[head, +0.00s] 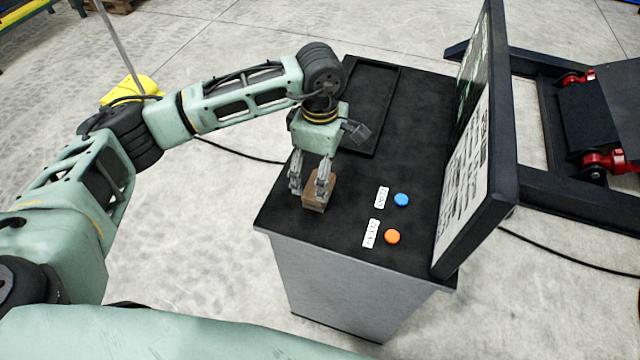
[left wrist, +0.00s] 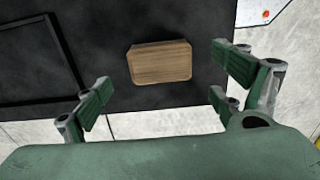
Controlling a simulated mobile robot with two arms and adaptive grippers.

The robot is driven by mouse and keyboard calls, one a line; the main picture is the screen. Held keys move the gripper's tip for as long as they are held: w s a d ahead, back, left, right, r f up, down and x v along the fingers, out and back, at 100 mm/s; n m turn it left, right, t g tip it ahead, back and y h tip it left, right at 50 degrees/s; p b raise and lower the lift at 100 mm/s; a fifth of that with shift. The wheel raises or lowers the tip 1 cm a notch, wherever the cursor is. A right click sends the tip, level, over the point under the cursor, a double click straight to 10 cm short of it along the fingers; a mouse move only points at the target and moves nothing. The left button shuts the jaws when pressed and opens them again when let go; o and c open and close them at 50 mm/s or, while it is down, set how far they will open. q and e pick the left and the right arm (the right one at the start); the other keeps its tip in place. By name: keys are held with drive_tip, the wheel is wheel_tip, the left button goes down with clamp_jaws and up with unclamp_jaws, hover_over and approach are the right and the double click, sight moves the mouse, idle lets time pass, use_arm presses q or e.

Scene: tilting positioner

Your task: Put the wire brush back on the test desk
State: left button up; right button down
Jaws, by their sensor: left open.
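The wire brush (head: 315,196) shows as a brown wooden block on the black top of the test desk (head: 340,225), near its left edge. In the left wrist view its wooden back (left wrist: 160,63) faces the camera; no bristles can be made out. My left gripper (head: 309,188) points down at the brush, fingers spread. In the left wrist view the open fingers (left wrist: 162,92) stand wide on either side, with the brush beyond them and clear space around it. My right gripper is in neither view.
A shallow black tray (head: 388,112) lies at the back of the desk. A blue button (head: 401,200) and an orange button (head: 392,237) with labels sit to the right. An upright panel (head: 475,150) borders the right side.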

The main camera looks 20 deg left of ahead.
use_arm(q)
wheel_tip(320, 180, up, 6)
drive_tip(key=b, duration=0.1)
idle(0.5)
